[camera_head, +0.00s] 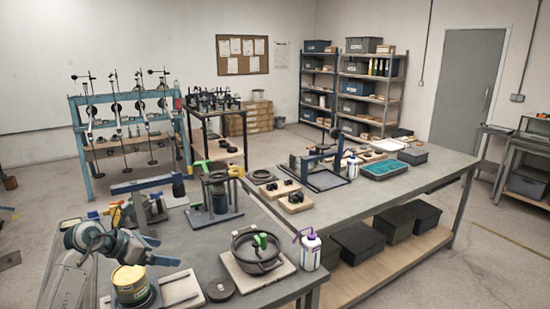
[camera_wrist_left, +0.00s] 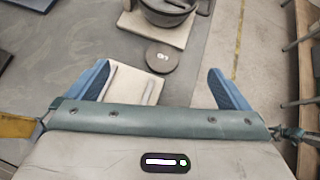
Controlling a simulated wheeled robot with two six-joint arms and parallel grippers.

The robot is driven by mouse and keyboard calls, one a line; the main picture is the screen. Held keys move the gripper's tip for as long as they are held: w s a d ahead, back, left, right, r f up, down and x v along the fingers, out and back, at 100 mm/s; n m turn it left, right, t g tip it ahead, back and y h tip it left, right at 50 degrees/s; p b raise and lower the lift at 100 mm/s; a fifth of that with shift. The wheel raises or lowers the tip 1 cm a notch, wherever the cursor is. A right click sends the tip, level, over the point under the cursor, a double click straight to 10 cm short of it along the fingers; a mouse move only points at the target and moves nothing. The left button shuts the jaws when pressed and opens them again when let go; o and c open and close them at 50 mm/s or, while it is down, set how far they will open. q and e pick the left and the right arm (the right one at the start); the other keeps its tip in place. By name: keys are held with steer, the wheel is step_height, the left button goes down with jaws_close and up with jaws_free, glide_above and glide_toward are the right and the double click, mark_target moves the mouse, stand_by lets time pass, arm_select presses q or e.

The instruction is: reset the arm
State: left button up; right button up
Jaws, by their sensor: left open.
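My left arm comes in from the lower left in the head view. Its left gripper (camera_head: 156,250) hangs above the near end of the grey workbench (camera_head: 200,262). In the left wrist view the two blue fingers of the gripper (camera_wrist_left: 160,88) are wide apart with nothing held between them. A pale board (camera_wrist_left: 130,84) lies below, partly hidden by the gripper. A dark round disc (camera_wrist_left: 163,57) lies beyond it on the bench. My right gripper is in neither view.
A yellow-green can (camera_head: 131,286) stands close by the left gripper. A black pot (camera_head: 258,262) with a green handle sits on a board. A white bottle (camera_head: 309,254) with a purple top stands to its right. Fixtures (camera_head: 213,193) stand further back on the bench.

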arm_select(q)
steer(key=s+d+r+n+t+h, duration=0.55)
steer(key=d+r+n+t, duration=0.2)
steer(key=n+t, duration=0.2)
steer(key=s+a+f+n+g+y, duration=0.1)
steer(key=s+a+f+n+y, duration=0.6)
steer(key=n, duration=0.8)
steer(key=s+a+f+n+g+y, duration=0.1)
steer(key=s+a+f+n+y, duration=0.3)
steer(key=s+f+n+y, duration=0.7)
steer(key=s+d+f+n+g+h, duration=0.2)
steer(key=s+d+f+n+g, duration=0.25)
steer(key=s, duration=0.45)
steer(key=s+d+f+n+g+h, duration=0.2)
steer(key=s+d+f+n+g, duration=0.15)
steer(key=s+f+g, duration=0.45)
step_height(320, 180, down, 31)
steer(key=s+a+b, duration=0.2)
steer(key=s+a, duration=0.1)
steer(key=s+a+f+g, duration=0.1)
steer(key=s+f, duration=1.6)
steer(key=f, duration=0.2)
steer(key=shift+s+b, duration=0.3)
